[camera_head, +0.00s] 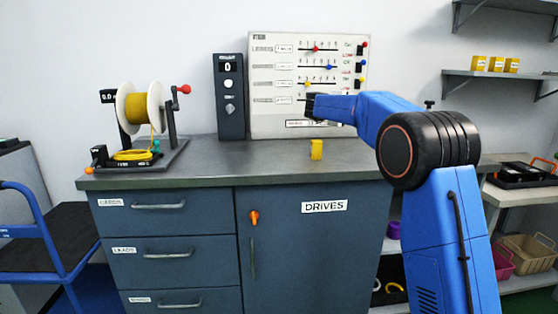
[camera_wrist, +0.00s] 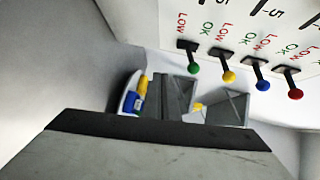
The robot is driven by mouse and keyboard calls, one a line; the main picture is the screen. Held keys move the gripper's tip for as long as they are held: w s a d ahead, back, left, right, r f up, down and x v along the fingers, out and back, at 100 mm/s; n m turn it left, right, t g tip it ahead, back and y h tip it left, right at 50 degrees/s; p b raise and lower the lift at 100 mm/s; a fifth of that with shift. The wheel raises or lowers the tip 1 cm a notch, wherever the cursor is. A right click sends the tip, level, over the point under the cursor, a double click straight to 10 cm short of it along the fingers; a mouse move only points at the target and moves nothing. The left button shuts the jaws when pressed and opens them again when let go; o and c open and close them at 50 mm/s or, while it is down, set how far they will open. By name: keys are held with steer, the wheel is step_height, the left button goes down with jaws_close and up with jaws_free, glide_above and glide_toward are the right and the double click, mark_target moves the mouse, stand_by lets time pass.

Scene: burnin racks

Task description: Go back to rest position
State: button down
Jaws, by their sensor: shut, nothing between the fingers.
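My gripper (camera_head: 311,106) is at the end of my blue arm, in front of the lower part of the white panel (camera_head: 270,90). It is shut and holds nothing. It is small and dark in the head view, and its fingertips are hard to make out there. The wrist view looks past the grey gripper body at several coloured levers on the panel, among them a green one (camera_wrist: 193,68) and a red one (camera_wrist: 295,92). My arm reaches in from the right, above the counter.
A small yellow block (camera_head: 316,150) stands on the grey counter (camera_head: 240,167) below my gripper. A yellow spool (camera_head: 140,107) on a stand is at the left, with a dark control box (camera_head: 230,97) beside the panel. Shelves (camera_head: 500,73) are at the right, a blue cart (camera_head: 45,225) at the left.

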steer(key=s+a+r+n+t+y, duration=0.3)
steer(key=s+r+n+t+y, duration=0.3)
steer(key=s+r+n, duration=0.4)
steer(key=s+a+f+n+g+y, duration=0.1)
steer(key=s+a+f+n+y, duration=0.2)
steer(key=s, duration=0.4)
steer(key=s+a+f+n+y, duration=0.1)
steer(key=s+a+n+y, duration=0.1)
steer(key=s+n+y, duration=0.45)
steer(key=s+d+f+n+g+h, duration=0.1)
steer(key=s+f+g, duration=0.3)
steer(key=s+f, duration=0.7)
steer(key=s+d+f+n+g+h, duration=0.2)
steer(key=s+f, duration=1)
steer(key=s, duration=0.8)
steer(key=s+d+f+n+g+h, duration=0.1)
steer(key=s+d+f+n+g, duration=0.3)
steer(key=s+f, duration=0.7)
steer(key=s+g, duration=0.1)
steer(key=s, duration=0.4)
steer(key=shift+s+f+g, duration=0.25)
steer(key=shift+s+g, duration=0.1)
steer(key=shift+g, duration=0.05)
